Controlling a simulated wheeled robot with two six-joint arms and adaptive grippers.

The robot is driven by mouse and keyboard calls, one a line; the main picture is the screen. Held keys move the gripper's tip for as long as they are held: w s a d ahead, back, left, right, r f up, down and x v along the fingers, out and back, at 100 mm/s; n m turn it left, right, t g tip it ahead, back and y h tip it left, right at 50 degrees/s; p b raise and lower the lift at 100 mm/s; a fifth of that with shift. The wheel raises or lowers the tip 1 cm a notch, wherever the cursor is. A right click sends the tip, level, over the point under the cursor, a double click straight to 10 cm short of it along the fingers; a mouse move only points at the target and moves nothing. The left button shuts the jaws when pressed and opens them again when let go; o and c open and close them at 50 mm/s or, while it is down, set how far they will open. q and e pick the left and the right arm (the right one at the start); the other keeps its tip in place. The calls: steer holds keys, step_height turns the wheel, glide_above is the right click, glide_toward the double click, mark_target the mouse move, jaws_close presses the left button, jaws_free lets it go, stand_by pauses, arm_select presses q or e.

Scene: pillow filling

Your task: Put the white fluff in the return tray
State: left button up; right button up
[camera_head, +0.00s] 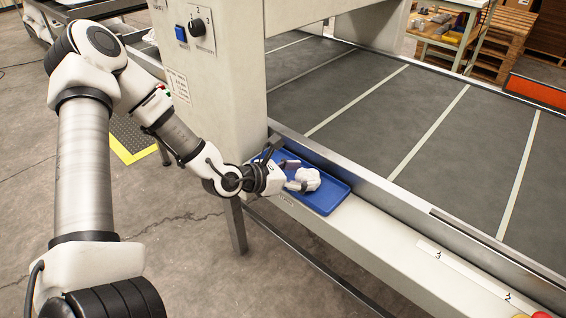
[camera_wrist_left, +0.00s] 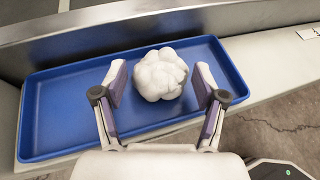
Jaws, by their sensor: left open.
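The white fluff (camera_head: 308,179) is a lumpy white ball at the blue return tray (camera_head: 325,206), on the ledge of the machine. In the left wrist view the fluff (camera_wrist_left: 160,74) sits over the middle of the tray (camera_wrist_left: 55,118), between the two fingers. I cannot tell whether it touches the tray floor. My left gripper (camera_head: 291,175) reaches over the tray from the left. In the left wrist view the left gripper (camera_wrist_left: 162,85) is open, one finger on each side of the fluff, with visible gaps. My right gripper does not show.
A raised metal rail (camera_head: 405,205) runs behind the tray, between the ledge and the dark striped conveyor bed (camera_head: 420,120). A tall machine post (camera_head: 215,70) stands close to my left arm. The ledge (camera_head: 390,252) right of the tray is mostly clear.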

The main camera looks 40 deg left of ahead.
arm_select(q)
steer(key=r+p+v, duration=0.1)
steer(key=p+v, duration=1)
steer(key=p, duration=0.2)
steer(key=s+d+f+m+g+h, duration=0.4)
steer(key=s+d+m+g, duration=0.4)
steer(key=s+d+m, duration=0.1)
steer(key=s+a+f+m+g+y, duration=0.4)
steer(key=s+f+m+g+y, duration=0.45)
steer(key=m, duration=0.85)
steer(key=d+f+m+t, duration=0.3)
steer(key=d+m+t, duration=0.1)
steer(key=d+m, duration=0.1)
steer(key=shift+s+d+p, duration=0.15)
steer(key=shift+d+p, duration=0.15)
steer(key=shift+d, duration=0.25)
